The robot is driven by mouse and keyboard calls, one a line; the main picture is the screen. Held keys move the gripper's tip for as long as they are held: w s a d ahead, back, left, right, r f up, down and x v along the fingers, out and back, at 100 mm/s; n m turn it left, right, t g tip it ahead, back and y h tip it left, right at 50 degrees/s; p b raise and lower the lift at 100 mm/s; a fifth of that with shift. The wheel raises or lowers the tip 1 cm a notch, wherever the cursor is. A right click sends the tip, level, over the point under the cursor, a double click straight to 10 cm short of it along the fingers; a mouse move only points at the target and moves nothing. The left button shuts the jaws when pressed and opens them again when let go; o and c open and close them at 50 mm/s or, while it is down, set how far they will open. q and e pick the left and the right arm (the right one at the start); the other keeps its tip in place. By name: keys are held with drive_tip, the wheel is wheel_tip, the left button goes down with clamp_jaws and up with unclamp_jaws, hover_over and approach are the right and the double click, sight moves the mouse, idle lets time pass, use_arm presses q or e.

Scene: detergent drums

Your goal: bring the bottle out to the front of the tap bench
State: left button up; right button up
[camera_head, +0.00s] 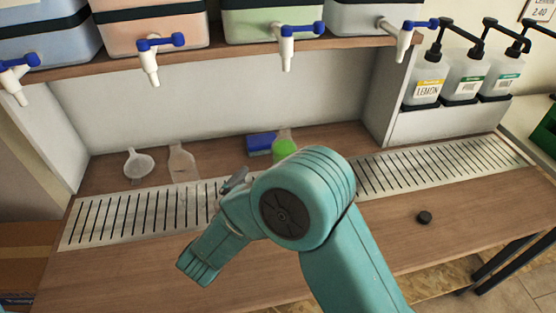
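A clear, empty-looking bottle (183,163) stands at the back of the wooden tap bench (130,275), behind the slotted drip tray (85,222). A second bottle with bright green contents (285,147) stands further right, its lower part hidden behind my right arm. My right arm comes in from the lower right and bends over the middle of the bench. Only a small grey part of my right gripper (235,180) shows, between the two bottles and above the tray; the arm hides the rest. My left gripper is not in view.
A clear funnel (138,164) lies left of the clear bottle. A blue sponge (261,143) is by the green bottle. A black cap (424,217) lies on the front right. Drums with blue-handled taps (150,60) overhang the back. Pump bottles (467,76) stand right. The front left is clear.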

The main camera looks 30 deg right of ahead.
sight(286, 147)
drive_tip(key=x, duration=1.4)
drive_tip(key=shift+a, duration=0.1)
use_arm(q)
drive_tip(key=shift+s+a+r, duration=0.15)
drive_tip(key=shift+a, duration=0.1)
use_arm(e)
drive_tip(key=shift+f, duration=0.1)
drive_tip(key=c, duration=1.6)
drive_tip(key=shift+w+a, duration=0.1)
drive_tip(key=shift+w, duration=0.05)
